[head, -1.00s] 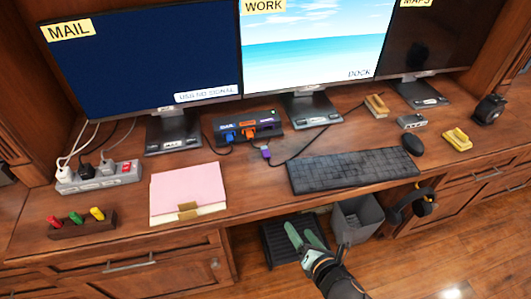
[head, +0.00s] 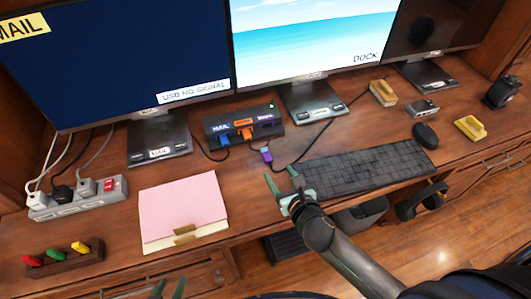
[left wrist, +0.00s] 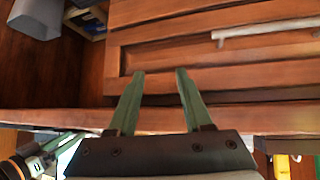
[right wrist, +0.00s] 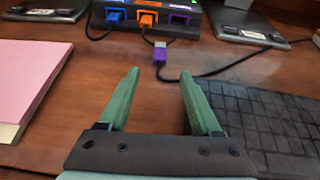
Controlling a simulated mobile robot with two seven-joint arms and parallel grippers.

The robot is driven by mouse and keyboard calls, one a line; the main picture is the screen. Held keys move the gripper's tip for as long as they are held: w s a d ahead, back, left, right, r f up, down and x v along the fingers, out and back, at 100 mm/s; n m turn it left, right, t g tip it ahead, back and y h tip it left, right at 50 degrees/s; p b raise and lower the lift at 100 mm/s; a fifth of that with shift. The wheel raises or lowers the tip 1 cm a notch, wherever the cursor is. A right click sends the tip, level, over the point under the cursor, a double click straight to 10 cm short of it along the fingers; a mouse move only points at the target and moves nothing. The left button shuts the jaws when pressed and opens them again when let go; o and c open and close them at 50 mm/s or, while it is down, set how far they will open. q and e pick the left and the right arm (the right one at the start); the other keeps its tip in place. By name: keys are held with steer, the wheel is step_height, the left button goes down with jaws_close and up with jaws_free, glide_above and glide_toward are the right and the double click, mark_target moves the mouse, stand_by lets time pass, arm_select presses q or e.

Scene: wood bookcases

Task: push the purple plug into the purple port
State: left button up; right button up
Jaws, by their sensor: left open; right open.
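The purple plug (head: 266,154) lies on the desk in front of the hub, with a dark cable running from it. It also shows in the right wrist view (right wrist: 160,52). The purple port (head: 266,122) is the right-hand port of the black hub (head: 217,139), and it shows empty in the right wrist view (right wrist: 180,20). My right gripper (head: 281,176) is open and empty, over the desk just in front of the plug, left of the keyboard. My left gripper (left wrist: 160,72) is open and empty, low in front of the desk drawers; its fingertips show at the head view's bottom edge (head: 168,290).
Blue (right wrist: 115,16) and orange (right wrist: 146,19) plugs sit in the other hub ports. The keyboard (head: 365,165) is on the right, a pink folder (head: 183,208) on the left. Monitors stand behind. The desk between plug and hub is mostly clear, apart from cables.

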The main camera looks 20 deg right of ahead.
mark_target(268, 156)
steer(key=x, duration=0.7)
steer(key=shift+w+r+b, duration=0.1)
steer(key=shift+w+b, duration=0.3)
steer(key=shift+w, duration=0.05)
jaws_close()
